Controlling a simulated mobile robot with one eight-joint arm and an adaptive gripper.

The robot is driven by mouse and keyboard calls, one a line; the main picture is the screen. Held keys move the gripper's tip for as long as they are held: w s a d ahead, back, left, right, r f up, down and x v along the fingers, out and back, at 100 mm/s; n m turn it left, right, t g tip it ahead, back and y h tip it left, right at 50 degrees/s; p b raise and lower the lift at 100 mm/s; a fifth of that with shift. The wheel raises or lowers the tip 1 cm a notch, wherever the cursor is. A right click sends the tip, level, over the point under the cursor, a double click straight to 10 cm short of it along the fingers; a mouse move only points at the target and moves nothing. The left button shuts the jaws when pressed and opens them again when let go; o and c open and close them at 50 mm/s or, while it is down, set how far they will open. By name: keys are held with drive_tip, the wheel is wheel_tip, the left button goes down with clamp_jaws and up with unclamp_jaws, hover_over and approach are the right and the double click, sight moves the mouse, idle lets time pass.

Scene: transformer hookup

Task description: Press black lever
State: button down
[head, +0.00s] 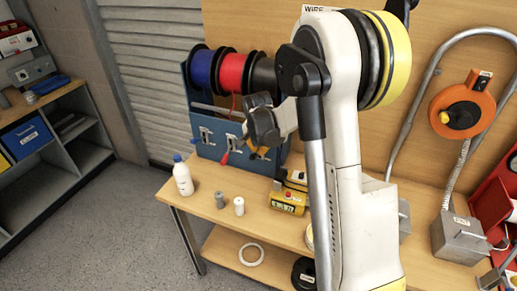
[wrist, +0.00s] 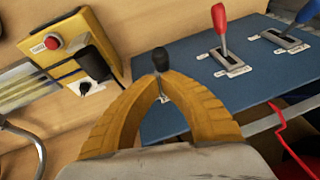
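The black lever (wrist: 160,60) stands up from a slot in the blue panel (wrist: 200,90) in the wrist view. My gripper (wrist: 161,76) has its two yellow fingers drawn together at the lever, one on each side of its stem just below the black knob. The slot lies partly behind the fingers. In the head view my gripper (head: 258,155) is at the right end of the blue panel (head: 207,140), and the black lever is hidden there.
A red lever (wrist: 219,18) and a blue lever (wrist: 304,14) stand right of the black one. A yellow box with a red button (wrist: 52,42) is at left. A red wire (wrist: 285,130) hangs at right. A white bottle (head: 183,178) stands on the table.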

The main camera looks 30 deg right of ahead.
drive_tip(key=shift+s+a+f+h+b, duration=0.1)
drive_tip(key=shift+a+f+h+b, duration=0.05)
drive_tip(key=shift+h+b, duration=0.2)
drive_tip(key=shift+s+a+f+t+h+b, duration=0.25)
drive_tip(key=shift+f+t+h+b, duration=0.1)
drive_tip(key=shift+t+b, duration=0.35)
drive_tip(key=shift+s+a+f+n+t+h+b, duration=0.1)
drive_tip(key=shift+s+a+f+t+h+b, duration=0.3)
drive_tip(key=shift+f+b, duration=0.8)
drive_tip(key=shift+w+a+f+n+t+h+b, duration=0.1)
drive_tip(key=shift+f+t+h+b, duration=0.4)
drive_tip(key=shift+b, duration=1.3)
drive_tip(key=shift+s+a+f+n+t+h+b, duration=0.1)
drive_tip(key=shift+s+a+f+t+h+b, duration=0.15)
drive_tip(key=shift+f+h+b, duration=0.95)
drive_tip(key=shift+r+y+b, duration=0.15)
drive_tip(key=shift+y+b, duration=0.2)
drive_tip(key=shift+y, duration=0.15)
